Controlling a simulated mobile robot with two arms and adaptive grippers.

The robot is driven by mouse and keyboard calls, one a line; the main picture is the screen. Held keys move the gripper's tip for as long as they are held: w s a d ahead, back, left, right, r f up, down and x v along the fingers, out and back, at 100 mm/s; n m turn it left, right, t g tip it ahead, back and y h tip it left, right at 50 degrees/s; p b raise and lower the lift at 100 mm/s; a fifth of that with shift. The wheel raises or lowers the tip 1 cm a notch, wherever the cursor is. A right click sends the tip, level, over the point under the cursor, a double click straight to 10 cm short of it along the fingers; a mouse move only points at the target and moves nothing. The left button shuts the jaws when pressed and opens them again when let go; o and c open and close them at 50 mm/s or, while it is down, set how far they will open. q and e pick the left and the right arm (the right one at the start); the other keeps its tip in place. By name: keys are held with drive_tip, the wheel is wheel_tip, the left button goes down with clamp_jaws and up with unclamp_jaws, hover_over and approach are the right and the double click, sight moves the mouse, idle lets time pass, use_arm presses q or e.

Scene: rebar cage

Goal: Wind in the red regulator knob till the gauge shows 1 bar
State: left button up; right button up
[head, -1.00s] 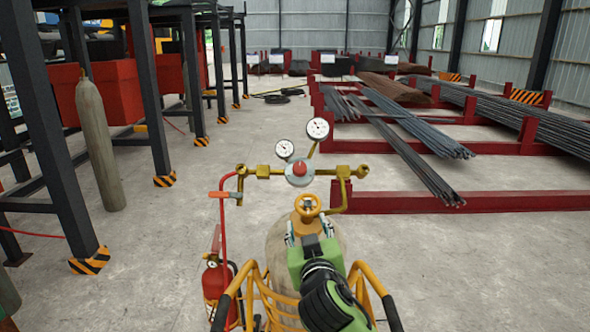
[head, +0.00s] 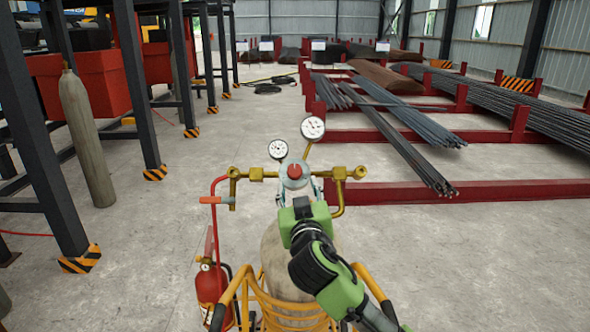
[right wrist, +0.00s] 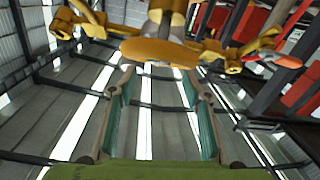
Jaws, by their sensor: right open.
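The red regulator knob (head: 294,171) sits at the middle of the brass regulator, facing me in the head view. Two round white gauges, the left gauge (head: 278,149) and the right gauge (head: 312,128), stand above it; their readings are too small to tell. My right gripper (head: 294,195) is just below the knob, apparently apart from it, and partly covers the valve area. In the right wrist view its two fingers (right wrist: 160,78) are spread with nothing between them. My left gripper is out of view.
The gas cylinder (head: 275,250) stands in a yellow cart frame (head: 280,305). A red fire extinguisher (head: 209,283) and a red-handled pipe (head: 216,200) are at its left. Red racks with rebar (head: 400,140) stand behind right; floor around the cart is open.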

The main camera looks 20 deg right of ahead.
sight(295, 173)
drive_tip(key=p+x, duration=0.2)
drive_tip(key=x, duration=0.4)
drive_tip(key=shift+w+r, duration=0.1)
drive_tip(key=shift+r, duration=0.05)
drive_tip(key=shift+x, duration=0.8)
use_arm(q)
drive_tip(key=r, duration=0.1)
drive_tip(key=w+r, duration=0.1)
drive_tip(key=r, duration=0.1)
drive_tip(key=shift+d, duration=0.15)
use_arm(e)
drive_tip(key=c, duration=1.1)
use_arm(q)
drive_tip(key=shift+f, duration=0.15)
use_arm(e)
drive_tip(key=shift+f, duration=0.2)
